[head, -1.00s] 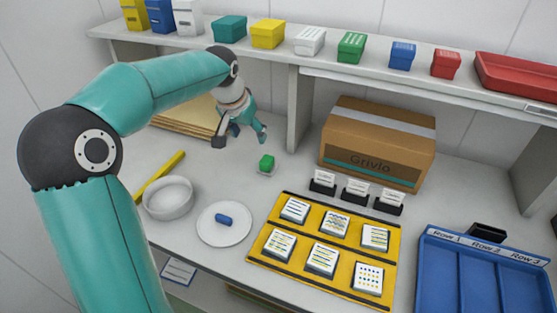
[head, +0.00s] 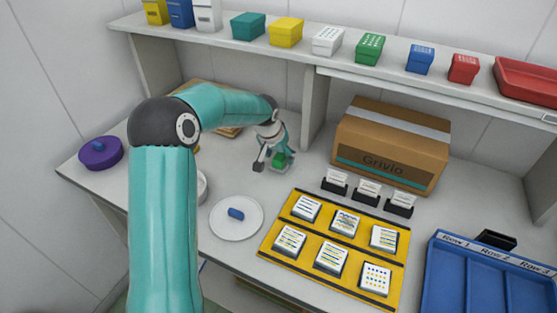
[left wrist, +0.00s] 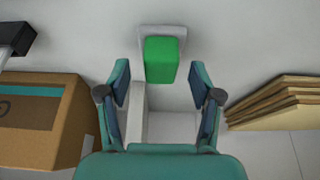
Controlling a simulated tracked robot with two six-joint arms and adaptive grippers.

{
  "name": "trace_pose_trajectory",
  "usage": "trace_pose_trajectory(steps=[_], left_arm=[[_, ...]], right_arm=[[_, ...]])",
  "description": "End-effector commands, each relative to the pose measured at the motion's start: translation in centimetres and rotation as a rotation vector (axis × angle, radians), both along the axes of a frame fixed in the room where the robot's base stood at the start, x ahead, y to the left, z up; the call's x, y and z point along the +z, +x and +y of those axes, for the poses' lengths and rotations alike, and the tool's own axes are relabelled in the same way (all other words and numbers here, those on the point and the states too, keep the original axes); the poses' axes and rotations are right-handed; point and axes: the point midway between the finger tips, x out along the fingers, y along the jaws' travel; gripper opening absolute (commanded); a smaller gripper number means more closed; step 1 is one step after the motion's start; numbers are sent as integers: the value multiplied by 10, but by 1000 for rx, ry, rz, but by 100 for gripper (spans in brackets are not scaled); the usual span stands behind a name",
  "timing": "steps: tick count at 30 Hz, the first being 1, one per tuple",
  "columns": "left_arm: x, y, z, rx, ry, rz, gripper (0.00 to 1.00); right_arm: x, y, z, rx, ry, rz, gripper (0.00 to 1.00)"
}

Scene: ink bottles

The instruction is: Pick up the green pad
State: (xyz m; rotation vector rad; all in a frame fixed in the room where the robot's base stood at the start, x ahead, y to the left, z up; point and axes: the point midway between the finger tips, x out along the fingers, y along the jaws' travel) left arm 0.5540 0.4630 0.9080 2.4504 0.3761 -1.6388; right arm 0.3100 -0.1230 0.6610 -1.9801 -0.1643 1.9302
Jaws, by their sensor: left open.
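The green pad (head: 279,160) is a small green block on the table, left of the cardboard box. In the left wrist view the green pad (left wrist: 161,58) sits on a pale square base (left wrist: 176,31). My left gripper (head: 275,165) is over the pad, with its fingers partly hiding it in the head view. In the left wrist view my left gripper (left wrist: 161,68) is open, its fingertips spread to either side of the pad's near end, with visible gaps. My right gripper is not in view.
The cardboard box (head: 390,147) stands right of the pad, with small card holders (head: 367,193) before it. A yellow tray (head: 267,247) with several pads and a white plate (head: 237,229) with a blue item lie nearer. A shelf (head: 330,67) runs above.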

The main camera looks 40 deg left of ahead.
Motion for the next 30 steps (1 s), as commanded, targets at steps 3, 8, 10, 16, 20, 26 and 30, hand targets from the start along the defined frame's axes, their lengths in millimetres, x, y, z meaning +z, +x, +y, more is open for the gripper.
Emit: trace_pose_trajectory(steps=[3,8,10,16,20,26,30], left_arm=[[-12,5,2,1,-1,1,65],[-17,6,3,0,0,-1,65],[-16,6,3,0,0,-1,65],[-16,6,2,0,0,-1,41],[-16,6,2,0,0,-1,20],[-16,6,2,0,0,-1,2],[-16,6,3,0,0,-1,2]], right_arm=[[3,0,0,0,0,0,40],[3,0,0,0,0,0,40],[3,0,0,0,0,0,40],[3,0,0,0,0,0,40],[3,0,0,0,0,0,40],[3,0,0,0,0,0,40],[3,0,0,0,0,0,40]])
